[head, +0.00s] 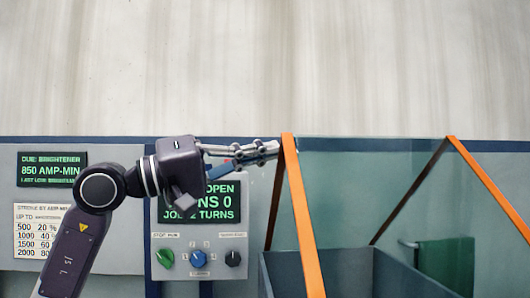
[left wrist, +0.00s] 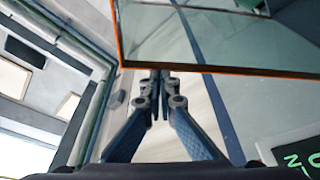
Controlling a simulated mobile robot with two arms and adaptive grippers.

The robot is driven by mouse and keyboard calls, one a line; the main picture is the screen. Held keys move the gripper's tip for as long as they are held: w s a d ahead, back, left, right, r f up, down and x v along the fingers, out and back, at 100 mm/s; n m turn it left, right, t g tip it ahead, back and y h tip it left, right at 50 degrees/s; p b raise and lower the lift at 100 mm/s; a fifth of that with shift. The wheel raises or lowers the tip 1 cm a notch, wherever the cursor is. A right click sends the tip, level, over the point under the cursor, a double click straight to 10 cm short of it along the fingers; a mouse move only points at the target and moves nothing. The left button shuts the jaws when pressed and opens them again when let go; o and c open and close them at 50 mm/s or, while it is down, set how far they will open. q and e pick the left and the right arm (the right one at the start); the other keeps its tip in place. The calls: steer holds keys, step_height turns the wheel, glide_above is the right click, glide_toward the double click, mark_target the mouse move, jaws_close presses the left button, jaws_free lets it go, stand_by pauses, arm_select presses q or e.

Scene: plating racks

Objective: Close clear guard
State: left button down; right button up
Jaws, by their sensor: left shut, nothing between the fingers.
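The clear guard (head: 303,220) is a see-through panel with orange edges at the right of the head view. Its orange edges slant up to peaks above a dark grey tank, so it stands raised. In the left wrist view the guard (left wrist: 215,40) is a clear pane with an orange edge just beyond my fingertips. My left gripper (head: 276,148) reaches in from the left, its shut, empty fingers at the top of the guard's left orange edge. It also shows in the left wrist view (left wrist: 158,76). I cannot tell whether it touches the guard. My right gripper is out of view.
A control panel (head: 160,272) with green, blue and black knobs stands behind my left arm. Its display (head: 228,214), partly hidden by my gripper, reads "OPEN". The dark grey tank (head: 330,262) lies under the guard. A dark green box (head: 446,262) sits at the right.

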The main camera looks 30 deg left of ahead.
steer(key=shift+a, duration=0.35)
